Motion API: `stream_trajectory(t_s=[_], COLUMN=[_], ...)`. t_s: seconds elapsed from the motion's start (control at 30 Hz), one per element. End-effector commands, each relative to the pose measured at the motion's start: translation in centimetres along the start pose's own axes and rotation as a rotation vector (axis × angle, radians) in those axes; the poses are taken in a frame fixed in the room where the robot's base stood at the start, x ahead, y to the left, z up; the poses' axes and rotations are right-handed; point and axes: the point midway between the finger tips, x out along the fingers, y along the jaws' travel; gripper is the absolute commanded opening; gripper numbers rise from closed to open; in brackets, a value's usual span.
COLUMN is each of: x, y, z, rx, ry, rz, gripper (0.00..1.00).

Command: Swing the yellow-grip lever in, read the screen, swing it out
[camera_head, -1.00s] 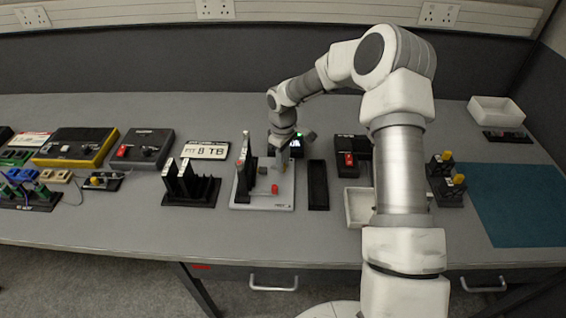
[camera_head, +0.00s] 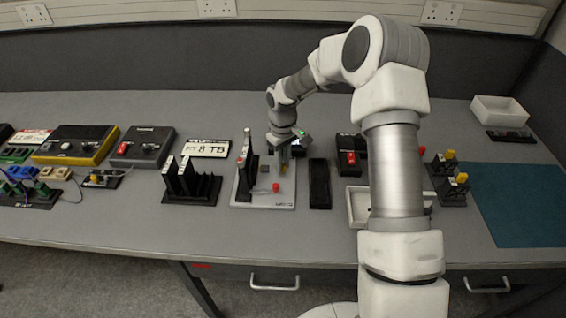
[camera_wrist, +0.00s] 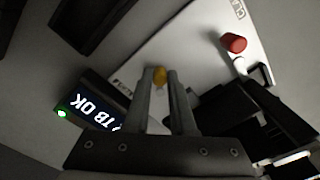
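My gripper (camera_wrist: 161,80) points down over the white base plate (camera_head: 262,203); its two fingers are close together with the yellow grip (camera_wrist: 159,76) between the tips, filling the gap. The lever's arm below the grip is hidden. The small dark screen (camera_wrist: 98,112) beside the fingers is lit and appears turned in the wrist view. In the head view the screen (camera_head: 298,147) is mostly behind my gripper.
A red knob (camera_head: 276,187) stands on the plate, with a tall black block (camera_head: 245,180) at its left edge. A black tray (camera_head: 319,184) lies just right of the plate.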

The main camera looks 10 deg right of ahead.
Motion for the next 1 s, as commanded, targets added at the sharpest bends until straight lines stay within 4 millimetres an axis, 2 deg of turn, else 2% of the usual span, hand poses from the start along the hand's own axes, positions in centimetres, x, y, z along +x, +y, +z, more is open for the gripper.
stream_trajectory(t_s=[0.03,0.13,0.17,0.43,0.57,0.77,1.0], x=[0.0,0.0,0.0,-0.1,-1.0,-4.8,-10.8], y=[0.0,0.0,0.0,0.0,0.0,0.1,0.0], z=[0.0,0.0,0.0,0.0,-0.1,-0.1,-0.1], rx=[-0.001,-0.001,-0.001,-0.002,-0.002,-0.002,-0.002], ry=[0.000,0.000,0.000,0.000,0.001,0.004,0.004], rz=[0.000,0.000,0.000,0.000,0.001,0.003,0.003], gripper=[0.33,0.51,0.52,0.52,0.52,0.52,0.52])
